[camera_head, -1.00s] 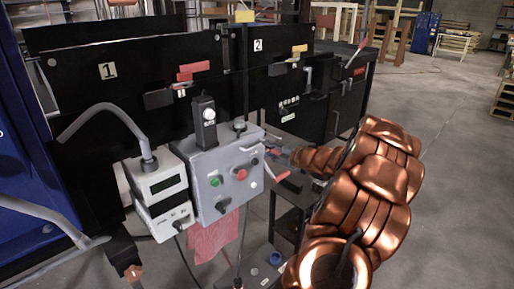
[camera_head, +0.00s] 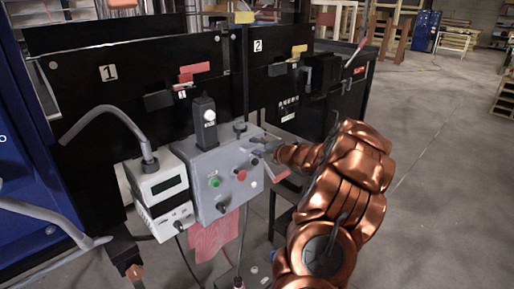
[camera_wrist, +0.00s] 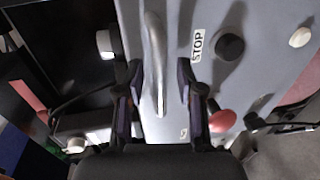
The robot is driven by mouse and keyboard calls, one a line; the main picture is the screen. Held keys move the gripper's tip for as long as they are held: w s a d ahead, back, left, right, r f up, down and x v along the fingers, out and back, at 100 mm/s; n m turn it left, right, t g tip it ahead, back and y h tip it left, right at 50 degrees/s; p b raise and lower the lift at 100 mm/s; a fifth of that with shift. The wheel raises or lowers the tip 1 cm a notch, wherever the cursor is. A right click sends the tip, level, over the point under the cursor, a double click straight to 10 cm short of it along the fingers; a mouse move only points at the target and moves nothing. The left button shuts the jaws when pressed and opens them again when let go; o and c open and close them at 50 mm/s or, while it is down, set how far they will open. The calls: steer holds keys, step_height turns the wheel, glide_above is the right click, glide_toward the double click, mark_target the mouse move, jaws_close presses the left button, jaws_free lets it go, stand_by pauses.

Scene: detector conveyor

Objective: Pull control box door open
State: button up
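The grey control box (camera_head: 215,189) stands left of centre in the head view, with a green button, a red button and dark knobs on its front. In the wrist view its grey face (camera_wrist: 172,127) carries a STOP label, a black knob and a red button. A metal bar handle (camera_wrist: 153,45) runs along the face near its left edge. My gripper (camera_wrist: 159,78) is open, with one finger on each side of the handle's lower part. A gap shows on both sides. In the head view my gripper (camera_head: 265,150) is at the box's right side, small and partly unclear.
A white meter box (camera_head: 160,186) stands left of the control box. Black conveyor panels (camera_head: 120,82) rise behind. A red cloth (camera_head: 214,236) hangs below the box. Open floor (camera_head: 440,190) lies to the right.

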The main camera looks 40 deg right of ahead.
jaws_close()
steer(key=shift+s+f+b, duration=0.1)
steer(key=shift+s+b, duration=0.05)
steer(key=shift+b, duration=0.3)
stand_by(0.3)
